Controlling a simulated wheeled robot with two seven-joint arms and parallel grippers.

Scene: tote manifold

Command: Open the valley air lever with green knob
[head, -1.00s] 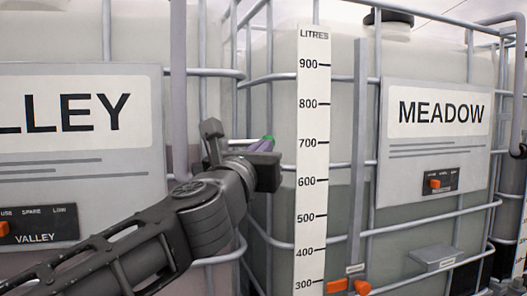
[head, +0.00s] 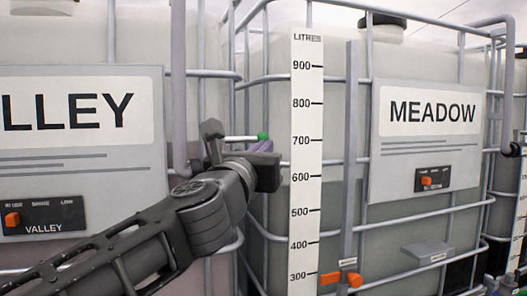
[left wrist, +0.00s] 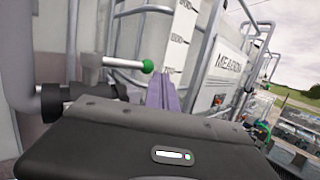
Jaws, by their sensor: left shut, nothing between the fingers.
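The valley air lever is a pale rod ending in a green knob (head: 263,136), sticking out to the right beside the VALLEY tote. My left gripper (head: 264,147) is shut and empty. Its purple fingers (left wrist: 162,92) stand upright just right of the knob in the left wrist view. I cannot tell whether they touch it. In the head view my wrist hides the valve body. My right gripper is not in view.
The VALLEY sign (head: 75,150) is at left, the MEADOW sign (head: 428,140) at right. Grey cage bars surround the totes.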

